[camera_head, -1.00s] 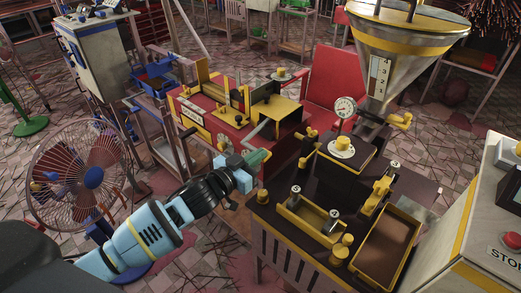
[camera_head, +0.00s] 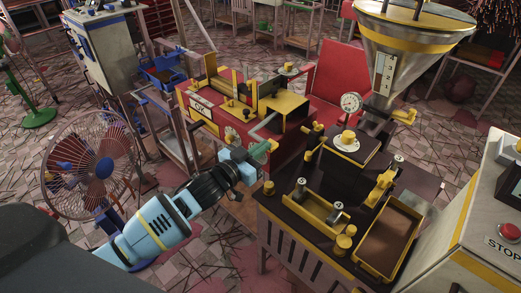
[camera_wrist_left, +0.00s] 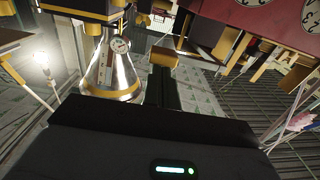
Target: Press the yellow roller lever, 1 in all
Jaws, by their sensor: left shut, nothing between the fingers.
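A yellow lever-like part (camera_head: 381,186) stands on the dark-topped bench (camera_head: 300,222), behind the brown tray; I cannot tell for sure that it is the roller lever. Another small yellow part (camera_head: 312,131) sits at the bench's far left corner. My left gripper (camera_head: 263,151) is shut and empty, left of the bench and in front of the red machine (camera_head: 212,112). It looks apart from the yellow lever-like part. Its dark fingers also show in the left wrist view (camera_wrist_left: 161,88), with nothing between them. My right gripper is out of view.
A metal hopper (camera_head: 408,45) with a gauge (camera_head: 350,102) rises behind the bench. A yellow-rimmed tray (camera_head: 388,240) is on the bench. A cabinet with a red stop button (camera_head: 509,230) stands at right. A fan (camera_head: 92,178) stands at left.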

